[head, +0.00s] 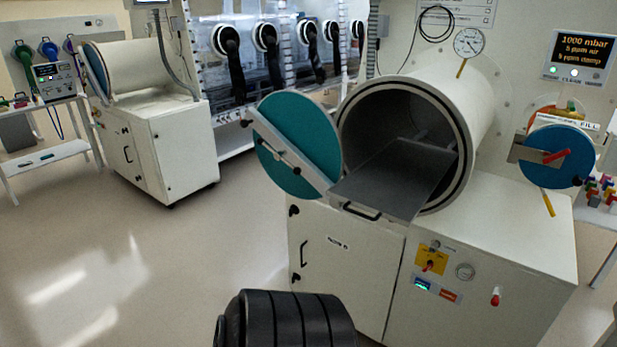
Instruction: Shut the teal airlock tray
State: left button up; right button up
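The teal airlock is a wide cream cylinder (478,100) lying on its side, with its round mouth open toward me. Its round teal door (300,135) is swung open to the left of the mouth, with a pale bar across it. The flat dark grey tray (395,178) sticks out of the mouth, its inner end still inside the chamber. A black handle (361,212) is at the tray's front edge. The tray looks empty. Neither of my grippers is in view.
A white cabinet (345,270) stands under the airlock, with a small control panel (436,288). A blue round door (556,157) is at the right. A second airlock (130,68) stands at the back left. Open floor (150,250) lies on the left.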

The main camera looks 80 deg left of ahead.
aim_at(395, 184)
jog(key=u, duration=2.1)
